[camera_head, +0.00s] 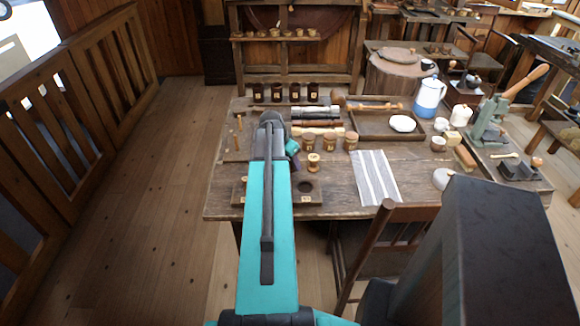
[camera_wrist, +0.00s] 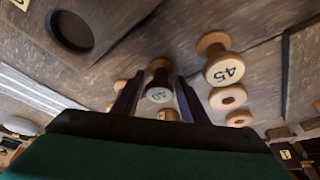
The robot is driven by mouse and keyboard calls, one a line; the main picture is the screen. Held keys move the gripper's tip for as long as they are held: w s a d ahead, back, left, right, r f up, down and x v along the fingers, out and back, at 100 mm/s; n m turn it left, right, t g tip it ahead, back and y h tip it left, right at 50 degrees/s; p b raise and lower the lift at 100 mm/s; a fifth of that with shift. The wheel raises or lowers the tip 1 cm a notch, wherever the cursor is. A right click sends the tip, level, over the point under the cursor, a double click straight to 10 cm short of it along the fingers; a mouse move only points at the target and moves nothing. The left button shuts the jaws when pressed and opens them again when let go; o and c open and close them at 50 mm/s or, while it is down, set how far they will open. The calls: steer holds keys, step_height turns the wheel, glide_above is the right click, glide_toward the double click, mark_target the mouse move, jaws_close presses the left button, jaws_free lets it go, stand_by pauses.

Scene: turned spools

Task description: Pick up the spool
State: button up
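A pale wooden spool (camera_head: 314,162) stands on the table, just right of my gripper (camera_head: 293,154) in the head view. In the wrist view, my gripper (camera_wrist: 158,90) has its two dark fingers apart. A darker-waisted spool (camera_wrist: 158,76) with a numbered pale end shows between and beyond the fingertips; I cannot tell whether they touch it. A second spool (camera_wrist: 223,70), marked 45, lies in view to the right of the fingers. My arm hides part of the table around the gripper in the head view.
A chair (camera_head: 385,220) stands in front.

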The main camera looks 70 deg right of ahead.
steer(key=c, duration=0.8)
steer(key=shift+o, duration=0.2)
steer(key=shift+r, duration=0.1)
steer(key=shift+r+b, duration=0.65)
steer(key=shift+r, duration=1)
steer(key=s+a, duration=0.1)
steer(key=a, duration=0.2)
steer(key=s+a+b, duration=0.1)
steer(key=s+a, duration=0.1)
steer(key=a, duration=0.1)
steer(key=s+a+r+b, duration=0.1)
steer(key=a, duration=0.3)
steer(key=shift+s, duration=0.2)
steer(key=shift+d+f+b, duration=0.15)
steer(key=shift+b, duration=0.55)
steer(key=shift+b, duration=0.4)
steer(key=b, duration=0.5)
steer(key=b, duration=0.4)
steer(key=a+b, duration=0.1)
steer(key=b, duration=0.4)
steer(key=shift+s+a, duration=0.2)
steer(key=shift+s, duration=0.15)
